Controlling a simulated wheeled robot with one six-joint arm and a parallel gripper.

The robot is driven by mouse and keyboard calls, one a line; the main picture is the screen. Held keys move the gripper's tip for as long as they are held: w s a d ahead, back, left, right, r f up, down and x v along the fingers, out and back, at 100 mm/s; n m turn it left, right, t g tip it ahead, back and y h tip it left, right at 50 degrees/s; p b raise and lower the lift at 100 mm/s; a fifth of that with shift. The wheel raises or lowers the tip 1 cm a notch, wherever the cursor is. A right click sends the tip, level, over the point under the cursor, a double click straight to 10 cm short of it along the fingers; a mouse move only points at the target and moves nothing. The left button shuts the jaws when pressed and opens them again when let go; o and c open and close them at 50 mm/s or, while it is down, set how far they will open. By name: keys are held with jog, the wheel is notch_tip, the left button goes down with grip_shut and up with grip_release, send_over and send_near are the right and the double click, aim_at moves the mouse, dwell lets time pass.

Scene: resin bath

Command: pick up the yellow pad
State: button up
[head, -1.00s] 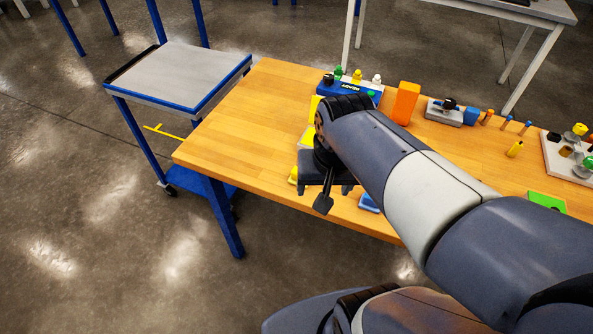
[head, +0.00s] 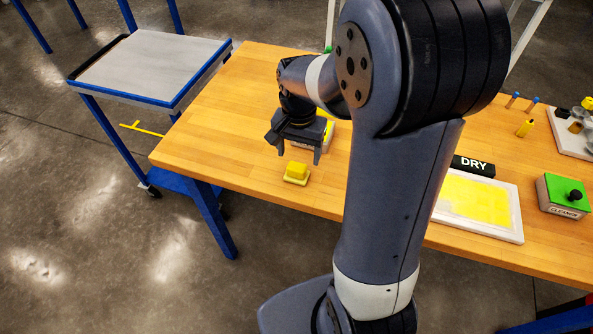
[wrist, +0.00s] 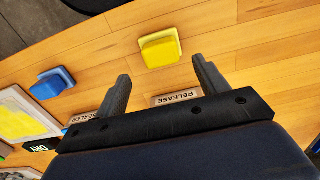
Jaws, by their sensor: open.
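The yellow pad (head: 296,172) is a small block on a paler, wider yellow base, lying on the wooden table near its front edge. It also shows in the wrist view (wrist: 160,48), beyond the fingertips and roughly between their lines. My gripper (head: 297,152) is open and empty, pointing down above and slightly behind the pad, not touching it. In the wrist view its two fingers (wrist: 162,72) are wide apart, with bare wood and a RELEASE label (wrist: 177,97) between them.
A blue pad (wrist: 52,83) lies beside the yellow one. A white tray with a yellow panel (head: 512,225), a DRY block (head: 473,166) and a green CLEANER box (head: 563,195) stand on the right. A grey-topped cart (head: 150,68) stands left. The table's left part is clear.

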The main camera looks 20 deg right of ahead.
aim_at(297, 165)
jog(key=shift+s+a+f, duration=0.1)
jog(key=shift+a+f, duration=0.05)
jog(key=shift+f, duration=1.25)
jog(key=shift+s+a+f, duration=0.1)
jog(key=shift+f, duration=1.25)
jog(key=shift+c, duration=0.2)
jog(key=c, duration=1.1)
jog(key=shift+w+r, duration=0.1)
jog(key=shift+r, duration=0.1)
notch_tip(297, 165, up, 10)
jog(key=shift+f, duration=0.15)
